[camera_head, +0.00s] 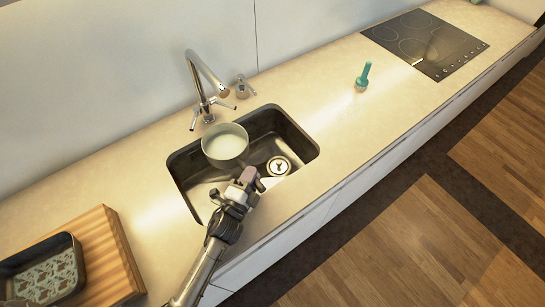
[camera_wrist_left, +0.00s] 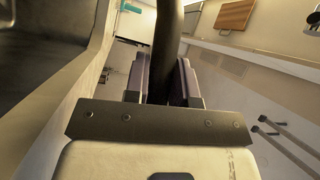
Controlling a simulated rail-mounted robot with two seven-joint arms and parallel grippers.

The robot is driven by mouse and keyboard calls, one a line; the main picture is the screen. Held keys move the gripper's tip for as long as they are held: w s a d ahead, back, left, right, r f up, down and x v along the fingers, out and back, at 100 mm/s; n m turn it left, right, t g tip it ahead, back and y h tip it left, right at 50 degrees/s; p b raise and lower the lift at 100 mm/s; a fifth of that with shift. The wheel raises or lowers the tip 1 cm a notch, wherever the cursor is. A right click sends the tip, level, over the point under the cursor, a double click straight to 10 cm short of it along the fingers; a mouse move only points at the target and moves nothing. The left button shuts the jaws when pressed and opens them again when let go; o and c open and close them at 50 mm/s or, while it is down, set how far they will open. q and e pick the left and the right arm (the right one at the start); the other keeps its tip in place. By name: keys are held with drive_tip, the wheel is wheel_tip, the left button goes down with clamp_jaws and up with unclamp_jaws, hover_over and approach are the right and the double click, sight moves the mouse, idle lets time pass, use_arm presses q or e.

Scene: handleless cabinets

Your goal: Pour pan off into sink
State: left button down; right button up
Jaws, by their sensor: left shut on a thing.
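The pan (camera_head: 225,143) is a round pale pot over the back left part of the dark sink (camera_head: 300,143). Its inside looks pale and smooth; I cannot tell whether that is liquid. It looks close to level, at most slightly tilted. My left gripper (camera_head: 250,181) is above the front of the sink. In the left wrist view its fingers (camera_wrist_left: 168,80) are shut on a dark bar, the pan's handle (camera_wrist_left: 168,40). Most of the handle is hard to make out in the head view. My right gripper is not in view.
A tap (camera_head: 205,88) stands behind the sink, its spout close to the pan. The round drain (camera_head: 278,166) shows in the basin. A wooden board (camera_head: 113,262) with a dark tray (camera_head: 45,272) lies left. A green-handled brush (camera_head: 363,77) and a hob (camera_head: 425,42) are right.

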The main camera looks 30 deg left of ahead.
use_arm(q)
drive_tip(key=shift+r, duration=0.2)
drive_tip(key=w+d+m+g+p, duration=0.1)
drive_tip(key=m+p, duration=0.1)
drive_tip(key=w+d+m+g+p, duration=0.1)
drive_tip(key=d+p, duration=0.1)
drive_tip(key=p, duration=0.1)
drive_tip(key=shift+w+d+f+m+p, duration=0.2)
drive_tip(key=shift+m+p, duration=0.1)
drive_tip(key=shift+m, duration=0.1)
idle(0.6)
drive_tip(key=shift+d, duration=0.15)
drive_tip(key=shift+w+d+p, duration=0.1)
drive_tip(key=shift+d+p, duration=0.05)
drive_tip(key=shift+p, duration=0.2)
drive_tip(key=shift+m+g, duration=0.3)
drive_tip(key=shift+m, duration=0.1)
drive_tip(key=shift+w+d+p, duration=0.1)
drive_tip(key=shift+d+p, duration=0.05)
drive_tip(key=shift+p, duration=0.2)
